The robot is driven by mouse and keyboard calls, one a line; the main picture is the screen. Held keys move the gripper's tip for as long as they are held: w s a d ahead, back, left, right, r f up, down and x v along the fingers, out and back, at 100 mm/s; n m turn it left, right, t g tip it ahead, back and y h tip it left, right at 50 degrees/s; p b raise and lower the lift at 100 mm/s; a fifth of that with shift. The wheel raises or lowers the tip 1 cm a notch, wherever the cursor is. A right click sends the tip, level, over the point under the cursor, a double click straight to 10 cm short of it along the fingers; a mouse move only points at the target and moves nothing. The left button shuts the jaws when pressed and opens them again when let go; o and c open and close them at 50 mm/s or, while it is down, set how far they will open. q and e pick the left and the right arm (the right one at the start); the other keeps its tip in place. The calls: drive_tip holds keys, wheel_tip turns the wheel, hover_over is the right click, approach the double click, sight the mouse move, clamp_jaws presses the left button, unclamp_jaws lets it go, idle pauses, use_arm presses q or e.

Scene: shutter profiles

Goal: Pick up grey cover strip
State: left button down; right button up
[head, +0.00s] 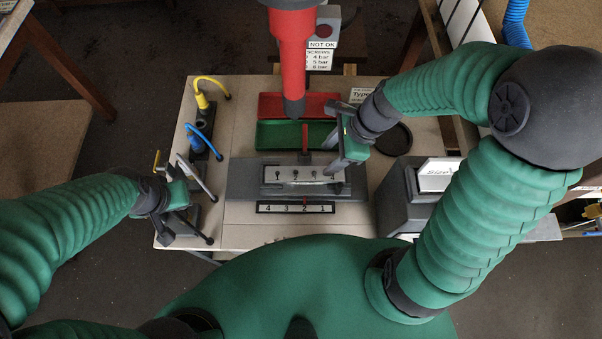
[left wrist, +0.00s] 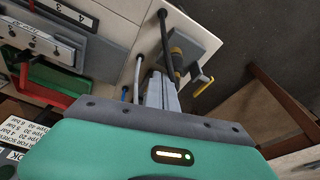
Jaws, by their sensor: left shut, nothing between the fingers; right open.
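A pale grey strip with a row of small holes or screws and the numbers 1 to 4 (head: 303,174) lies on the grey fixture (head: 242,181) at the middle of the table. I take it for the cover strip but cannot be sure. It also shows in the left wrist view (left wrist: 42,42). My right gripper (head: 329,160) is open and empty, its fingers close to the strip's right end; I cannot tell whether they touch it. My left gripper (head: 192,186) is shut and empty at the table's left side, apart from the strip; its fingers show in the left wrist view (left wrist: 161,92).
A red tray (head: 330,102) and a green tray (head: 275,134) lie behind the fixture. A red tool (head: 293,50) hangs above them. Yellow-cabled (head: 202,102) and blue-cabled (head: 196,145) tools stand at left. A grey box (head: 397,205) stands at right. A numbered label strip (head: 295,207) lies in front.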

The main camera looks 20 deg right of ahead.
hover_over(315, 173)
drive_tip(key=d, duration=0.2)
wheel_tip(315, 173, down, 4)
drive_tip(key=shift+s+f+b, duration=0.15)
drive_tip(key=shift+b, duration=0.2)
drive_tip(key=f, duration=0.1)
drive_tip(key=d+f, duration=0.1)
drive_tip(key=f, duration=0.1)
drive_tip(key=shift+d+f+b, duration=0.1)
drive_tip(key=shift+f+b, duration=0.05)
drive_tip(key=shift+b, duration=0.2)
drive_tip(key=a+f, duration=0.2)
drive_tip(key=shift+f+b, duration=0.3)
drive_tip(key=shift+a, duration=0.4)
drive_tip(key=shift+r, duration=0.1)
drive_tip(key=shift+c, duration=1.2)
drive_tip(key=shift+d, duration=0.5)
drive_tip(key=c, duration=0.7)
clamp_jaws()
use_arm(q)
drive_tip(key=shift+w+d+f, duration=0.1)
drive_tip(key=shift+d+f, duration=0.2)
drive_tip(key=shift+f, duration=0.3)
drive_tip(key=shift+w+d+f, duration=0.1)
drive_tip(key=shift+d+f, duration=0.15)
drive_tip(key=shift+f, duration=0.35)
use_arm(e)
drive_tip(key=shift+a, duration=0.1)
